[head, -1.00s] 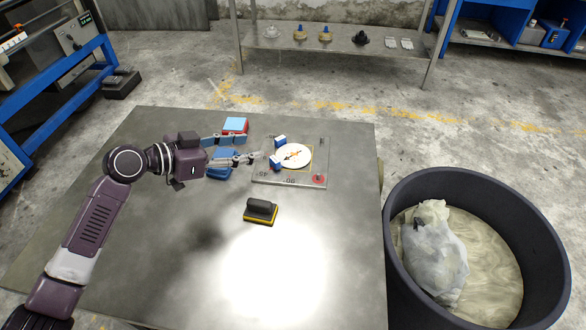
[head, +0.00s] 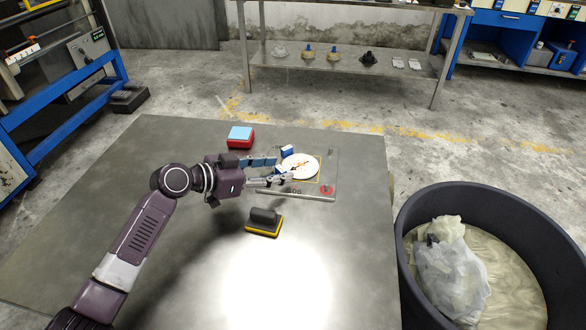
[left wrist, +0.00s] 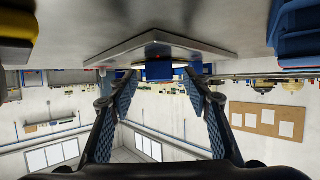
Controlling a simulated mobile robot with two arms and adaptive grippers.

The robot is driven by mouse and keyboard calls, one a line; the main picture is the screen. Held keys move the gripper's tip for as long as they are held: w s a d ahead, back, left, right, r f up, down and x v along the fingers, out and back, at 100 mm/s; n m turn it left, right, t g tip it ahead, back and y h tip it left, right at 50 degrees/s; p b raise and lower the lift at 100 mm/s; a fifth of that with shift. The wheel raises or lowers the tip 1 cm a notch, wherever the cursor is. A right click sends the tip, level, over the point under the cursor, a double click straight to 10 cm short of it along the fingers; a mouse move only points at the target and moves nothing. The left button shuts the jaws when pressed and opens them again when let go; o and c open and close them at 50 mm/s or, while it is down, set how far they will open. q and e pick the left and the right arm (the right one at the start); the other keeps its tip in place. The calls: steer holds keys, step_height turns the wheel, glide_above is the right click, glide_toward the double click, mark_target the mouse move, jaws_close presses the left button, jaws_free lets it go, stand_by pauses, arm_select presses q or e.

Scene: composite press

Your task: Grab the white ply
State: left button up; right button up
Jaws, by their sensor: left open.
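The white ply (head: 305,170) is a round white disc with a small orange-brown mark. My right gripper is not in view.
A yellow-and-black block with a dark handle (head: 264,222) sits in front of the plate. A red-and-blue block (head: 240,137) stands behind my left gripper. A dark round bin (head: 408,250) with a bag stands right of the table (head: 150,240).

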arm_select(q)
steer(key=shift+w+d+f, duration=0.1)
steer(key=shift+w+d, duration=0.05)
steer(key=shift+d, duration=0.05)
jaws_close()
stand_by(0.3)
